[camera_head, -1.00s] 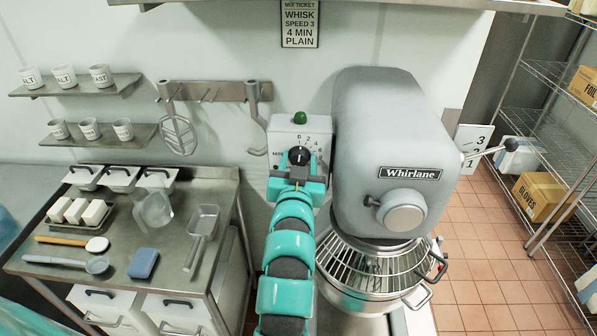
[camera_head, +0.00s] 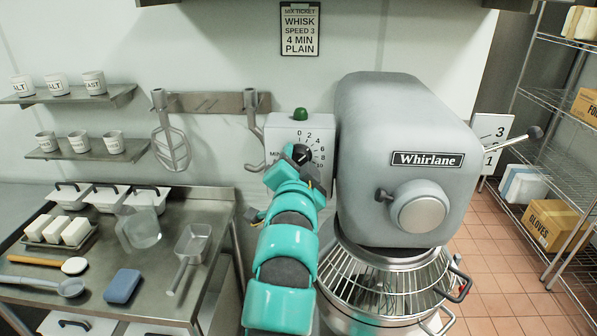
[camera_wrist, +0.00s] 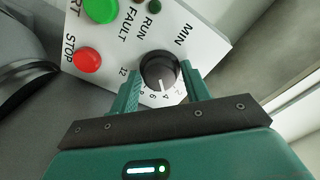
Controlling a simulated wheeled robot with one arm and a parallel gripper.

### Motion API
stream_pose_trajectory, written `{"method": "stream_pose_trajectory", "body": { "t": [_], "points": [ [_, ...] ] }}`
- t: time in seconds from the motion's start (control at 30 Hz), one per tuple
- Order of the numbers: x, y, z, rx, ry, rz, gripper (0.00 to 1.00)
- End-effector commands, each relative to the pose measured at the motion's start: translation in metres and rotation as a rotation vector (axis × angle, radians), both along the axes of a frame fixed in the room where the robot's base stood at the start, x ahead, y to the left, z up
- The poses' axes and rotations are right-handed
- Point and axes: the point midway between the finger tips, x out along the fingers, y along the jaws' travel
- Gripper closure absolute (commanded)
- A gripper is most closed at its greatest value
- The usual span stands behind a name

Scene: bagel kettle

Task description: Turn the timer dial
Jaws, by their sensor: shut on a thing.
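The timer dial (camera_head: 302,154) is a black knob with a white pointer mark on a pale control box (camera_head: 318,133) left of the grey mixer. In the wrist view the dial (camera_wrist: 158,69) sits between my two green fingers, and its white mark points down towards the 4 and 6 on the printed scale. My gripper (camera_wrist: 161,80) is shut on the dial. In the head view my gripper (camera_head: 297,163) reaches the dial tilted, and my arm hides the lower part of the box.
A red STOP button (camera_wrist: 88,60) and a green button (camera_wrist: 100,9) are on the same panel. The mixer head (camera_head: 400,140) stands close on the right. The ticket (camera_head: 300,29) reads speed 3, 4 min.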

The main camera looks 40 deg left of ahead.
Motion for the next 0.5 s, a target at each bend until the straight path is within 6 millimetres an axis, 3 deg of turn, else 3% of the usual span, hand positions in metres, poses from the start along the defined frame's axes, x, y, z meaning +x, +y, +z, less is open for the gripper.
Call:
{"method": "stream_pose_trajectory", "body": {
  "t": [0.5],
  "points": [
    [0.0001, 0.0003, -0.0008, 0.032, 0.023, 0.000, 0.76]
  ]
}}
